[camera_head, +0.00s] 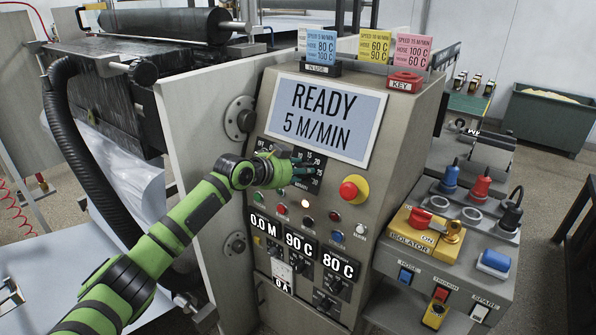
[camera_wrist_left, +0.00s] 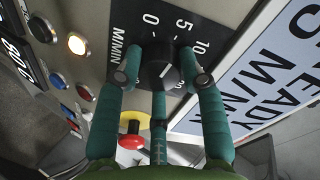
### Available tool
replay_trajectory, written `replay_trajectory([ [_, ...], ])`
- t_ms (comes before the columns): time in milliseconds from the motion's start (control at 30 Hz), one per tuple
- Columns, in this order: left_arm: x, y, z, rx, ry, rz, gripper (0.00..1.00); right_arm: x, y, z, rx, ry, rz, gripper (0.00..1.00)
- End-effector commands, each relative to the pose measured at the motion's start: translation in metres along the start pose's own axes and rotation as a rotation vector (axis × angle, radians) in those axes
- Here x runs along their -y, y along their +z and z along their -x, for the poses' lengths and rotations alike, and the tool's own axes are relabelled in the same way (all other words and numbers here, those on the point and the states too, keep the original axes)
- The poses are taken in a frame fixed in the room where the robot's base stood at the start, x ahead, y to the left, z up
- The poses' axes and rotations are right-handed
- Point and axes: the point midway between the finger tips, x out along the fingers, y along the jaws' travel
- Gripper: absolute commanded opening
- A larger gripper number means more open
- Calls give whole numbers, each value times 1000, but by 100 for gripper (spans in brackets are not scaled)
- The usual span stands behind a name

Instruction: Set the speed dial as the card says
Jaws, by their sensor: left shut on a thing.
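The speed dial is a black knob (camera_wrist_left: 160,66) on a black M/MIN scale plate. In the left wrist view, 0, 5 and 10 show around it; its exact setting is hard to read. My left gripper (camera_head: 292,172) has its green fingers closed around the knob, mostly hiding it in the head view. It also shows in the left wrist view (camera_wrist_left: 163,78). The display (camera_head: 325,118) reads READY 5 M/MIN. A blue card (camera_head: 321,48) stands in the IN USE holder (camera_head: 318,69); its speed line is too small to read surely. My right gripper is not in view.
A red emergency button (camera_head: 352,189) on a yellow base sits right of the dial. Lamps and buttons lie below, above readouts of 0.0 M, 90 C and 80 C. Yellow (camera_head: 375,46) and pink (camera_head: 412,52) cards stand beside the blue one. An isolator box (camera_head: 424,232) is further right.

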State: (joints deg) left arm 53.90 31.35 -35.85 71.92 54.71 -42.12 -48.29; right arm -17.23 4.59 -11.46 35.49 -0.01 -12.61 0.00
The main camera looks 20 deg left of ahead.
Motion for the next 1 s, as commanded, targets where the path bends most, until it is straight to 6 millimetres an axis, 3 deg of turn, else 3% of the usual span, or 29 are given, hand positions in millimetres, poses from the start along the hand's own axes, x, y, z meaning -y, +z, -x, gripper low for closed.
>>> replay_trajectory([
  [67, 3, -5, 1, -10, -7, 0, 7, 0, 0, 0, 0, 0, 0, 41],
  [100, 3, -5, 1, -10, -7, 0, 52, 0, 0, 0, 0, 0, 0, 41],
  [133, 3, -5, 1, -10, -7, 0, 64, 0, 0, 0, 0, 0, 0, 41],
  [567, 1, -1, 4, -3, -3, 0, 64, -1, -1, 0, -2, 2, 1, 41],
  [767, 1, 0, 29, -2, -4, -3, 64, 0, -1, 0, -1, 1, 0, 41],
  [1000, 1, -1, 76, -3, -4, -4, 64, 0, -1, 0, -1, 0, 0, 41],
])
